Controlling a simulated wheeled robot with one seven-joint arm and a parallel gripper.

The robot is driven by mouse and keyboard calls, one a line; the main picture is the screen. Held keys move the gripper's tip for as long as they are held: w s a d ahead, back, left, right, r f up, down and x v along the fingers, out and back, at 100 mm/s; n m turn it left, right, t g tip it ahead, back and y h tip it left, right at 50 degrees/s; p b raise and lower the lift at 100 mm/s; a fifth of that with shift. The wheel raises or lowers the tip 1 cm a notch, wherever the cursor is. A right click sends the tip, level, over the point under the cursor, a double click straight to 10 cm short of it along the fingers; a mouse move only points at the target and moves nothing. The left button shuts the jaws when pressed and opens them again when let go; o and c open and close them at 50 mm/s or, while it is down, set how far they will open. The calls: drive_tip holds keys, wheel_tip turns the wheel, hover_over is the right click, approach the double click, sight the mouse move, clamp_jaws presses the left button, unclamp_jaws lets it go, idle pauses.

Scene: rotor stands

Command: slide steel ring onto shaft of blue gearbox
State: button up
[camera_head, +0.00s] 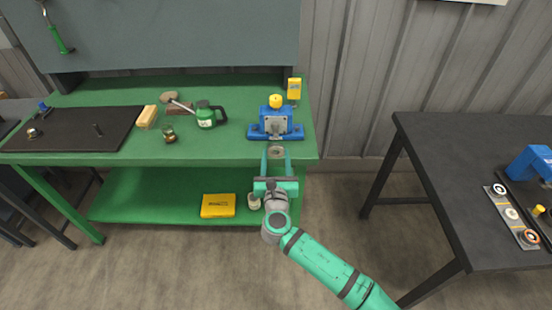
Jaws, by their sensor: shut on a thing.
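The blue gearbox (257,130) stands upright on the green bench near its right end, with a yellow cap on top and a grey front face. My gripper (276,153) is in front of it at the bench's front edge, its two green fingers pointing towards the gearbox. The fingers are shut on the steel ring (276,151), a small grey ring between the fingertips. The ring appears apart from the gearbox, a short way in front of its face. The shaft is too small to make out clearly.
On the green bench (235,150) are a green oil can (206,118), a mallet (180,103), a wooden block (147,116), a small jar (169,134) and a dark mat (70,130). A yellow tag (294,88) stands behind the gearbox. A black table (460,130) at right holds another blue unit (530,163).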

sight(276, 134)
drive_tip(key=shift+w, duration=2.4)
drive_tip(key=shift+w, duration=3.65)
idle(0.5)
drive_tip(key=o, duration=1.5)
drive_tip(key=shift+s, duration=0.1)
